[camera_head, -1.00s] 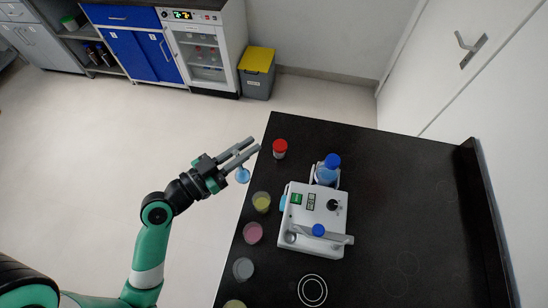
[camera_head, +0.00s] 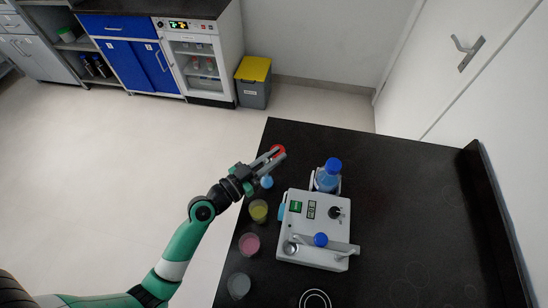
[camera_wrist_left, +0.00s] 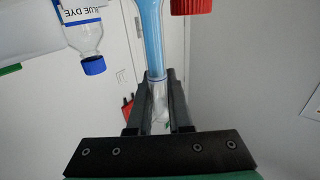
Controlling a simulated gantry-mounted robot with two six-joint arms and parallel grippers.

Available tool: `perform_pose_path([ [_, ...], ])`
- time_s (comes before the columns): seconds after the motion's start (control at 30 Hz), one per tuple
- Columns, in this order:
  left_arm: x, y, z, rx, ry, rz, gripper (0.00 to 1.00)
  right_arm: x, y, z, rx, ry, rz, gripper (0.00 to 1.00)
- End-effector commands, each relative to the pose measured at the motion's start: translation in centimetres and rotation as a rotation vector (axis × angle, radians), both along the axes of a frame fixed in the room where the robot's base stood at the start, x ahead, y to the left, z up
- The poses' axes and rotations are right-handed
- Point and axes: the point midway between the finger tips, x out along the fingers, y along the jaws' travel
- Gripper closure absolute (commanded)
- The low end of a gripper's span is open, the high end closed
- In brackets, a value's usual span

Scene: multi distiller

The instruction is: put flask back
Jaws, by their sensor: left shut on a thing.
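My left gripper (camera_head: 273,162) is shut on the flask (camera_head: 267,182), over the table's far left corner. The flask's blue part shows just below the fingers. In the left wrist view, the flask's clear neck is between the left gripper's fingers (camera_wrist_left: 159,92), and its blue part (camera_wrist_left: 151,38) extends past them out of the frame. The fingers partly cover a red-capped container (camera_head: 279,150) on the table; its red cap shows in the wrist view (camera_wrist_left: 190,6). My right gripper is not in view.
A white device (camera_head: 320,228) stands on the black table, with a blue-capped bottle (camera_head: 327,178) at its far side, labelled BLUE DYE in the wrist view (camera_wrist_left: 86,35). Beakers with yellow (camera_head: 258,211), pink (camera_head: 249,244) and greyish (camera_head: 239,286) contents line the left edge. The right side is clear.

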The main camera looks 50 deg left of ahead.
Motion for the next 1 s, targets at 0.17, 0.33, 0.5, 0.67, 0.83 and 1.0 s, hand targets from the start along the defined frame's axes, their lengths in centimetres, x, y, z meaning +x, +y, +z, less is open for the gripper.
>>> perform_pose_path([
  [0.17, 0.0, 0.0, -0.2, 0.0, -0.001, 0.0, 1.0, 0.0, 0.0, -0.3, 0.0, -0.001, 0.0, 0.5],
  [0.33, 0.0, 0.0, -0.2, 0.0, 0.0, 0.0, 0.6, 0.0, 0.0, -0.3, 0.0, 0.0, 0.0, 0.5],
  [0.5, 0.0, 0.0, -0.2, 0.0, 0.0, 0.0, 0.52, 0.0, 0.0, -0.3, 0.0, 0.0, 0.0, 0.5],
  [0.67, 0.0, 0.0, -0.1, 0.0, 0.0, 0.0, 0.52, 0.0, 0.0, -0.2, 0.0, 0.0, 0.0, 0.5],
  [0.83, -1.3, 0.1, -0.1, -0.002, 0.001, 0.002, 0.52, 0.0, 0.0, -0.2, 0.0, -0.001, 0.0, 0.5],
  [1.0, -5.3, 0.2, -0.3, -0.002, 0.002, 0.005, 0.52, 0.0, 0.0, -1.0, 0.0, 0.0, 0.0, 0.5],
])
